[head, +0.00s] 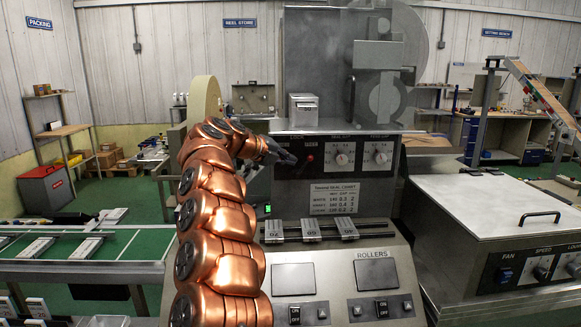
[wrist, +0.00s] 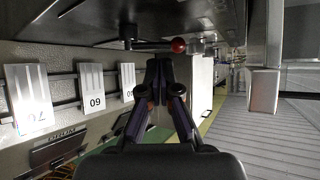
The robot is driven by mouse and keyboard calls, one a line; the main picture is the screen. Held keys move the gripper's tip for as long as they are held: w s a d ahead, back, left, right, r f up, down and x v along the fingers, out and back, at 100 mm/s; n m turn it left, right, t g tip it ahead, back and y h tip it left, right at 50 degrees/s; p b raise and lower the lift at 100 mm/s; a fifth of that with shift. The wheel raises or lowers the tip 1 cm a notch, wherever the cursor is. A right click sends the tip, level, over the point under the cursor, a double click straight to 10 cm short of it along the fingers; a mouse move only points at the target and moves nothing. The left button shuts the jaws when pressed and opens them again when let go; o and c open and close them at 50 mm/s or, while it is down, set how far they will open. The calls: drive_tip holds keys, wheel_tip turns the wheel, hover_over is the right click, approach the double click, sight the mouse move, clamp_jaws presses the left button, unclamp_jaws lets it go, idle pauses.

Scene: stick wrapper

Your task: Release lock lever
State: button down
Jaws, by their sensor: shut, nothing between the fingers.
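The lock lever (wrist: 153,45) is a short metal rod with a round red knob, seen in the wrist view under the dark panel edge. My gripper (wrist: 160,66) is shut and empty. Its tips point toward the lever and lie just below the rod and left of the knob in the wrist view.
Two white dials (head: 341,158) sit right of the lever. Numbered white blocks (head: 310,229) stand on rails below, above the ROLLERS panel (head: 376,274). A flat-topped machine (head: 500,205) stands at the right. A green conveyor (head: 140,244) lies at the left.

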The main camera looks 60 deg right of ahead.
drive_tip(key=b+v, duration=0.1)
drive_tip(key=v, duration=0.8)
drive_tip(key=shift+s+r, duration=0.2)
drive_tip(key=shift+r, duration=0.15)
